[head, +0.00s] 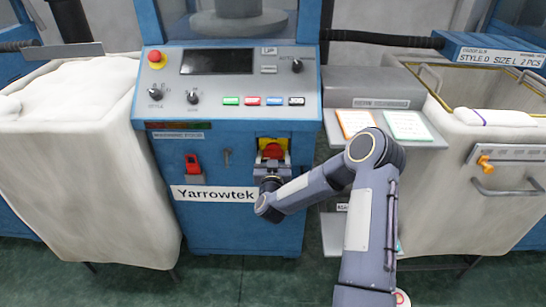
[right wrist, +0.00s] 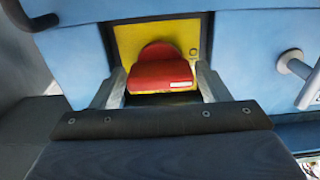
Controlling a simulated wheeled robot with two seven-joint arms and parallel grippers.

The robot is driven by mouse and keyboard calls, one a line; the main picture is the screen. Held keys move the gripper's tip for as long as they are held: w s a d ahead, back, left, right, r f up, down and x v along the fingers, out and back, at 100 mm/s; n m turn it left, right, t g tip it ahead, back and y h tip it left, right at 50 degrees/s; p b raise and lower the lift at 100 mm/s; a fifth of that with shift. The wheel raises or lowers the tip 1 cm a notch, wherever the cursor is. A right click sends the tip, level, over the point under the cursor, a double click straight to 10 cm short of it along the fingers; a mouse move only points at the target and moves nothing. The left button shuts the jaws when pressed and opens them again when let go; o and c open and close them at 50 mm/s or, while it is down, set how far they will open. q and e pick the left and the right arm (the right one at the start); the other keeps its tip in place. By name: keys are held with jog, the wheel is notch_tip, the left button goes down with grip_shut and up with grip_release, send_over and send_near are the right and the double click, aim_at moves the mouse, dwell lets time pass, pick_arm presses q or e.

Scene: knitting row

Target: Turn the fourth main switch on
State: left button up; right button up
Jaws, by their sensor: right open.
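The main switch is a red rotary knob (head: 272,151) on a yellow plate (head: 262,143), low on the front of the blue Yarrowtek machine. In the right wrist view the red knob (right wrist: 162,70) stands in front of the yellow plate (right wrist: 128,40). My right gripper (head: 270,165) is at the knob, reaching in from the lower right. In the right wrist view its two fingers (right wrist: 161,88) are spread, one on each side of the knob. I cannot tell whether either finger touches it. The gripper covers the knob's lower part. My left gripper is not in view.
The control panel above has a red emergency button (head: 155,56) and several coloured buttons. Fabric bins (head: 75,165) stand on the left and right (head: 470,200). Shelves with cards (head: 410,126) are at the right.

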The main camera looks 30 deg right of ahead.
jog(key=shift+w+d, duration=0.2)
jog(key=shift+w, duration=0.15)
jog(key=c, duration=0.7)
